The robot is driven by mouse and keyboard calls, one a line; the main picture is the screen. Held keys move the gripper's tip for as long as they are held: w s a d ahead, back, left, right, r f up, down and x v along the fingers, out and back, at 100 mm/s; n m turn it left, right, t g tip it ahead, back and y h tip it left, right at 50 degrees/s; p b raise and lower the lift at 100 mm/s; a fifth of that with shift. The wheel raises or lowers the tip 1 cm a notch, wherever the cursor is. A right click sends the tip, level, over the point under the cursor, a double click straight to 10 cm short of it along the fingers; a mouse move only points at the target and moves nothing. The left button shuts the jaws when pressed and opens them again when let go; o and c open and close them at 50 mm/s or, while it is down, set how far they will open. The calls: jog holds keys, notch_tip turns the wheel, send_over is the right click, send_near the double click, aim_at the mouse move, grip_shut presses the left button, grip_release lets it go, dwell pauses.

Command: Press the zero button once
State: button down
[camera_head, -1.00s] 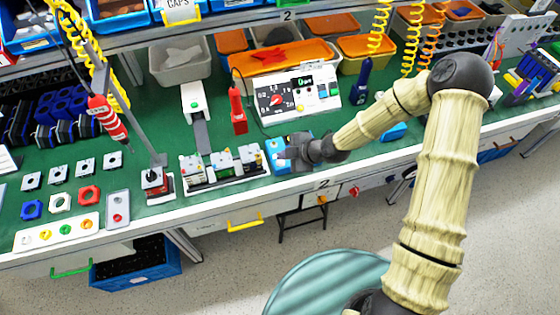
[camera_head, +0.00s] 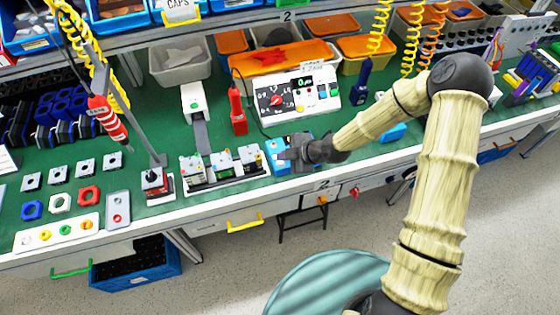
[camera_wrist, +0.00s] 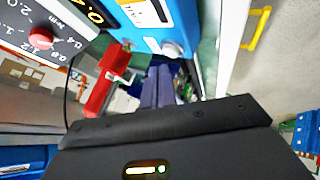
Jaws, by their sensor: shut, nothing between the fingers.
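A blue box-shaped device (camera_head: 278,158) sits near the bench's front edge. In the wrist view the blue device (camera_wrist: 150,22) shows a pale label and a round grey button (camera_wrist: 172,48). A white panel (camera_head: 296,93) with a red knob, a lit display and several small buttons stands behind it; its red knob (camera_wrist: 42,38) also shows in the wrist view. I cannot read a zero mark on any button. My gripper (camera_head: 285,149) is shut and empty beside the blue device, overlapping its right part in the head view. Its fingers (camera_wrist: 158,85) lie side by side; contact cannot be told.
A white fixture rack (camera_head: 222,168) stands left of the blue device. Grey and orange bins (camera_head: 180,62) line the back. Green mat (camera_head: 225,70) is bare in places.

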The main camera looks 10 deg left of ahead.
jog(key=shift+f, duration=0.1)
dwell(0.6)
jog(key=shift+f+b, duration=0.35)
jog(key=shift+b, duration=0.1)
jog(key=shift+f+b, duration=0.35)
jog(key=shift+b, duration=0.05)
dwell(0.6)
jog(key=shift+r+p, duration=0.55)
jog(key=shift+r, duration=0.3)
notch_tip(320, 180, up, 5)
jog(key=p, duration=0.3)
dwell(0.5)
dwell(0.6)
